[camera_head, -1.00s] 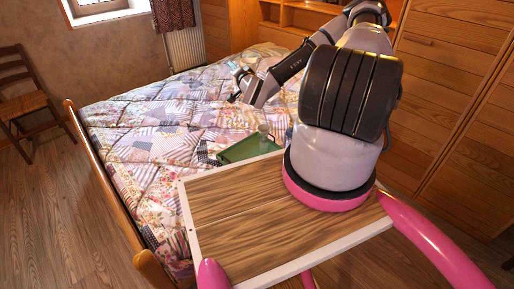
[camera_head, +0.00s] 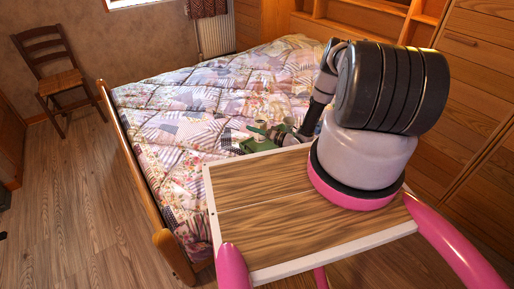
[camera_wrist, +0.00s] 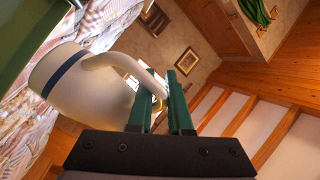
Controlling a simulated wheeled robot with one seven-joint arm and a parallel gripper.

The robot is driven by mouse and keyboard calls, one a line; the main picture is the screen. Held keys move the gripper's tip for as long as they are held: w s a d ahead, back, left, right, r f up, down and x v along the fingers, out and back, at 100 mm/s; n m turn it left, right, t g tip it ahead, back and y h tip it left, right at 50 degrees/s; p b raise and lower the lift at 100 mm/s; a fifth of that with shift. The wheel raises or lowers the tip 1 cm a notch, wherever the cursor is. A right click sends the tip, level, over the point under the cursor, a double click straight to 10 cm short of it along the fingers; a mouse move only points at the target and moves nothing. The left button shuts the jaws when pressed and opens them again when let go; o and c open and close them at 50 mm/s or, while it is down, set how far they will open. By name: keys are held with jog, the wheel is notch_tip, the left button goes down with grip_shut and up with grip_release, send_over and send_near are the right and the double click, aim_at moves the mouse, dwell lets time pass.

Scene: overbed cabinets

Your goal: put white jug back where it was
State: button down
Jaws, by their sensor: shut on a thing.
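The white jug (camera_wrist: 82,85) with a dark blue band fills the left of the wrist view, tilted in that picture. Its curved handle runs to the green fingers of my gripper (camera_wrist: 175,90), which is shut on it. In the head view my gripper (camera_head: 272,133) is low over the near part of the bed, at the green tray (camera_head: 256,147). The jug is small and hard to make out there. The tray's green edge (camera_wrist: 14,25) also shows beside the jug's base in the wrist view. I cannot tell whether jug and tray touch.
The bed (camera_head: 190,105) has a rumpled patchwork quilt and a wooden frame. A wood-topped board with a white rim (camera_head: 265,245), seemingly part of my body, is in front. A wooden chair (camera_head: 58,82) stands at the left wall. Wooden cabinets (camera_head: 470,90) stand on the right.

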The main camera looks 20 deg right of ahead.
notch_tip(320, 180, down, 8)
dwell(0.4)
jog(key=c, duration=0.8)
grip_release()
jog(key=shift+c, duration=0.2)
jog(key=v, duration=1.2)
